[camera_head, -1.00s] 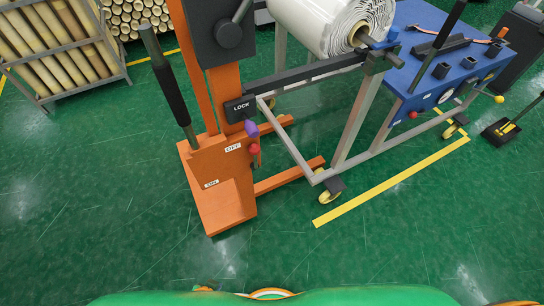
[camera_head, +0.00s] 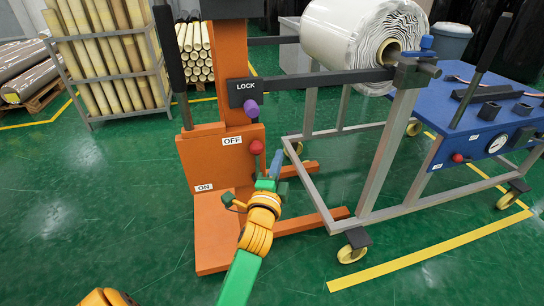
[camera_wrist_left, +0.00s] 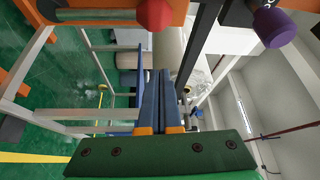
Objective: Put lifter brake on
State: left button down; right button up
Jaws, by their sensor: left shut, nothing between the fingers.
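The orange lifter (camera_head: 228,85) stands upright in the middle of the head view. A red knob (camera_head: 256,147) is on the right side of its lower box, level with the OFF label (camera_head: 232,141); the ON label (camera_head: 205,188) is lower. A purple knob (camera_head: 248,108) is above, under the LOCK plate. My left gripper (camera_head: 277,160) is shut and empty, just right of the red knob in the picture; no contact shows. In the left wrist view the shut blue fingers (camera_wrist_left: 160,98) point away below the red knob (camera_wrist_left: 155,13), with the purple knob (camera_wrist_left: 274,24) at upper right.
A grey frame (camera_head: 373,165) on casters carries a white wrapped roll (camera_head: 345,38) on the right. A rack of tubes (camera_head: 110,60) is at back left. Green floor is clear at left front.

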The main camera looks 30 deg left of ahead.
aim_at(257, 162)
pick_arm(q)
jog(key=a, duration=0.1)
jog(key=w+a, duration=0.1)
jog(key=a, duration=0.2)
jog(key=shift+w+a+f, duration=0.2)
jog(key=shift+w, duration=0.05)
